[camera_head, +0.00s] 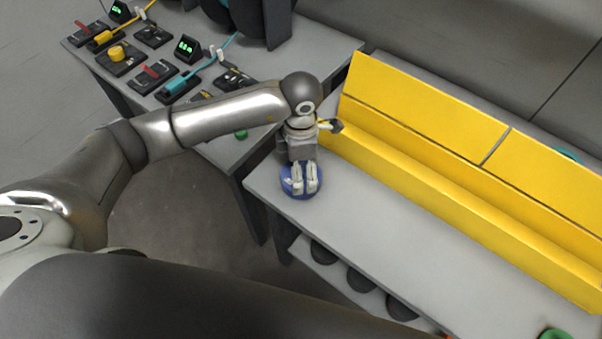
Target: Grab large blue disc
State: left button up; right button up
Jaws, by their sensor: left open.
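The large blue disc (289,188) lies on the grey table near its left corner. My left gripper (306,190) is open and points down over the disc, hiding its middle. Only the disc's rim shows around the fingers. I cannot tell whether the fingers touch it. My right gripper is not in view.
A long yellow panel (440,120) with a ledge stands along the table's back, close to the right of my left wrist. A green round object (554,335) is at the lower right. Another table (220,118) at the upper left holds several small devices. The grey tabletop (400,240) between is clear.

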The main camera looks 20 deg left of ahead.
pick_arm(q)
jog(key=shift+f, duration=0.95)
jog(key=shift+c, duration=0.3)
